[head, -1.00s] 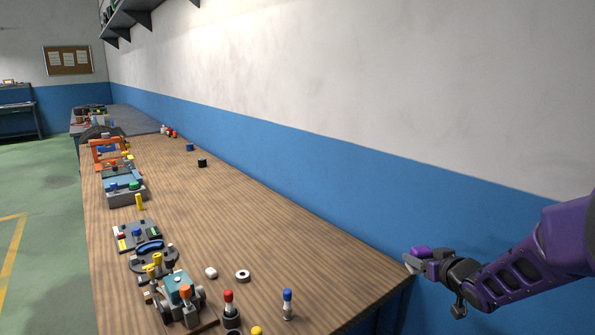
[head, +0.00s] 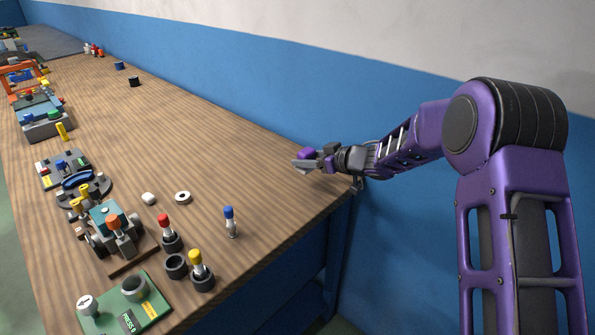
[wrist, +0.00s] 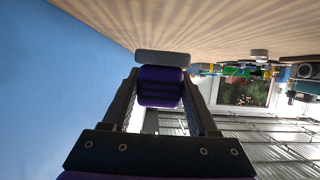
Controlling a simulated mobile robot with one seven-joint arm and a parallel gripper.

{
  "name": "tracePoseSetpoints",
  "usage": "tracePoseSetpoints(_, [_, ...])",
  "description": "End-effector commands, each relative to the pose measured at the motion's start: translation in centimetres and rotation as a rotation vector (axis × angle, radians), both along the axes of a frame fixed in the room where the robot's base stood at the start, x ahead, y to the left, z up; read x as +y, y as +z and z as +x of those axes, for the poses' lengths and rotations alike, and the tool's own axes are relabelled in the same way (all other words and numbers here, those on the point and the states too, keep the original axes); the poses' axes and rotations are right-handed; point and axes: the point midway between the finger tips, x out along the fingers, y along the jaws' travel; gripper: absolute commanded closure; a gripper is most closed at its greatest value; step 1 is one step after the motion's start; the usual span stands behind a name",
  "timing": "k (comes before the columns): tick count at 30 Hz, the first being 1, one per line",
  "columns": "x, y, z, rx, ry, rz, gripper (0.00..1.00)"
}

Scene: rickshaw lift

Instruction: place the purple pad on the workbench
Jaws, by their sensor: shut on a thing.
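My gripper (head: 318,159) is shut on the purple pad (head: 305,154), near the right back corner of the wooden workbench (head: 240,150). In the wrist view the purple pad (wrist: 160,82) sits between the two dark fingers, with a pale grey plate (wrist: 162,57) at its far end. The wooden bench surface (wrist: 220,25) fills the top of that view. The pad appears above the bench top; whether it touches the wood I cannot tell.
A blue-topped peg (head: 230,222) and a white ring (head: 183,197) stand on the bench. Yellow-topped (head: 198,268) and red-topped (head: 166,232) pegs and a green press board (head: 125,305) are at the front left. The blue wall (head: 240,100) runs behind. The middle back of the bench is clear.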

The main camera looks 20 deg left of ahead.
Motion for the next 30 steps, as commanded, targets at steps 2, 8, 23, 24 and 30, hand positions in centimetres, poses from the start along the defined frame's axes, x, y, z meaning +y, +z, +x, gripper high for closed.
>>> tracePoseSetpoints(2, [0.0, -1.2, 0.0, 0.001, -0.001, 0.002, 0.95])
tracePoseSetpoints(8, [0.0, -2.7, 0.0, 0.001, 0.000, 0.000, 0.95])
tracePoseSetpoints(23, [0.0, -5.4, 0.0, -0.001, -0.001, 0.002, 0.95])
tracePoseSetpoints(24, [0.0, -5.6, 0.0, -0.001, -0.001, 0.002, 0.95])
tracePoseSetpoints(30, [0.0, -5.6, 0.0, -0.002, -0.001, 0.001, 0.14])
